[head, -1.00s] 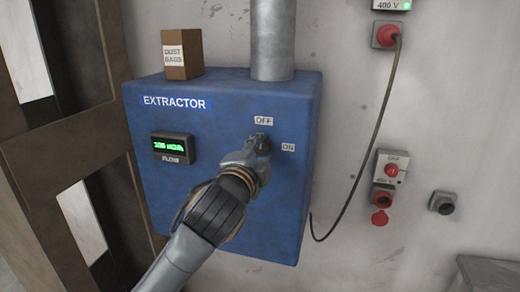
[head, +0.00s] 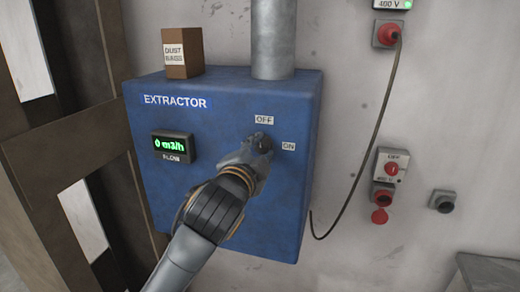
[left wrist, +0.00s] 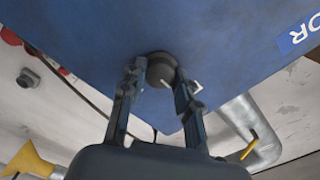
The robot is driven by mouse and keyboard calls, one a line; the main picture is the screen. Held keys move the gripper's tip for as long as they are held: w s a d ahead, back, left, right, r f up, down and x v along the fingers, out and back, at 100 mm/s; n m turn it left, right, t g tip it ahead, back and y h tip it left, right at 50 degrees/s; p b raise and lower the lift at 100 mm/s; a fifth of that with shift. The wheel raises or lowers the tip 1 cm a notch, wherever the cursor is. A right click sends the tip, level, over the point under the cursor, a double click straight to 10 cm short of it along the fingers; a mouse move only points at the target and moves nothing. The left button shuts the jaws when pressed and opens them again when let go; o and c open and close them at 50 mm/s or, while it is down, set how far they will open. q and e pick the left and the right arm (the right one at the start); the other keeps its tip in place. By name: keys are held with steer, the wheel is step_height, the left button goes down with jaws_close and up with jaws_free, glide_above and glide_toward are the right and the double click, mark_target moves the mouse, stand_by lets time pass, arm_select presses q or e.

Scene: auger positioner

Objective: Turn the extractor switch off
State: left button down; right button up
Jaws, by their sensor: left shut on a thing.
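The blue extractor box (head: 222,215) is on the wall, with an OFF label (head: 264,119) above its switch and an ON label (head: 288,146) to the right. The round dark switch knob (left wrist: 160,70) sits between the fingers of my left gripper (left wrist: 160,88), which is shut on it. In the head view the left gripper (head: 262,145) covers most of the knob, so its pointer is hard to read there. The flow display (head: 172,147) on the box reads 0 m3/h. My right gripper is not in view.
A dust bags box (head: 182,54) and a grey duct (head: 273,40) stand on top of the extractor. A cable (head: 364,150) hangs to its right from a red plug (head: 388,35). A red-knobbed wall switch (head: 391,168) is further right.

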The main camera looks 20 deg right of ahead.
arm_select(q)
steer(key=c, duration=1)
jaws_free()
steer(key=v, duration=1.2)
steer(key=shift+w, duration=0.1)
steer(key=shift+w+f, duration=0.1)
steer(key=shift+f, duration=0.05)
